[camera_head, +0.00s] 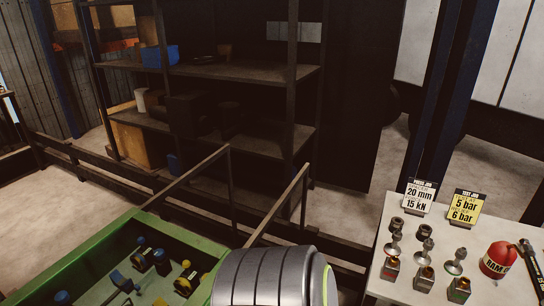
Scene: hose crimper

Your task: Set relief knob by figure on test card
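The yellow test card (466,207) stands on the light table at the right. Its header reads "TEST JOB" and its large figures read 5 bar above 6 bar; the smaller wording is too small to read surely. I cannot pick out the relief knob. Several small blue, yellow and dark parts sit inside the green-walled unit (118,226) at the lower left, too small to tell apart. Neither my left nor my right gripper is in view.
A white card (419,196) reading 20 mm and 15 kN stands beside the test card. Several metal fittings (424,231) and a red cylinder (498,260) are on the light table (392,205). A grey ribbed rounded body (265,278) fills the bottom centre. Dark shelving (245,72) stands behind rails.

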